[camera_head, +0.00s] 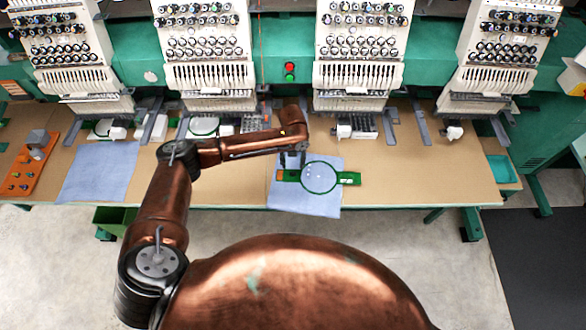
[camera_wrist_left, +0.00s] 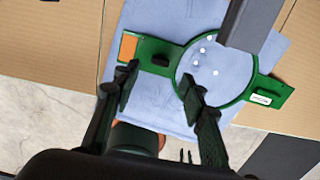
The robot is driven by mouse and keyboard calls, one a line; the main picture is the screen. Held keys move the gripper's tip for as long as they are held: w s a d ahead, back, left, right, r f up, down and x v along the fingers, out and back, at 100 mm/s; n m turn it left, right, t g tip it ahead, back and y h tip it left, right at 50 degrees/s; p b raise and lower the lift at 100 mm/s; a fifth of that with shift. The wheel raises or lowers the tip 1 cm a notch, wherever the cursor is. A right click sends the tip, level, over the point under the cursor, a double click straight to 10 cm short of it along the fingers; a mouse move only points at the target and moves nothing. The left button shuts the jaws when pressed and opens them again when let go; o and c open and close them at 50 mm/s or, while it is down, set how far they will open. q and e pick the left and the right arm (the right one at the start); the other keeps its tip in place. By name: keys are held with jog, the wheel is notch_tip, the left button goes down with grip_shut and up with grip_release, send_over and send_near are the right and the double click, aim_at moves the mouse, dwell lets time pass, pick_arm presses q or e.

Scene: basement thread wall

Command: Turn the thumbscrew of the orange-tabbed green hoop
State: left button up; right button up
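The green hoop (camera_head: 336,186) lies on a blue cloth (camera_head: 305,203) near the table's front edge. It has a green arm on each side, and the left one carries an orange tab (camera_wrist_left: 128,47). In the left wrist view a small dark thumbscrew (camera_wrist_left: 160,60) stands on the left arm, between the tab and the ring. My left gripper (camera_wrist_left: 158,76) is open, its two fingers spread with the thumbscrew just beyond the gap between their tips; I cannot tell whether they touch it. In the head view the left gripper (camera_head: 291,161) partly hides that arm. My right gripper is not in view.
Several white embroidery heads (camera_head: 208,48) stand along the back of the tan table (camera_head: 420,172). Another blue cloth (camera_head: 98,172) and an orange rack (camera_head: 32,165) lie at the left. A teal tray (camera_head: 503,169) sits at the right end. The table right of the hoop is clear.

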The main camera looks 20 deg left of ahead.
pick_arm(q)
notch_tip(320, 180, up, 6)
jog(key=shift+f, duration=0.25)
dwell(0.4)
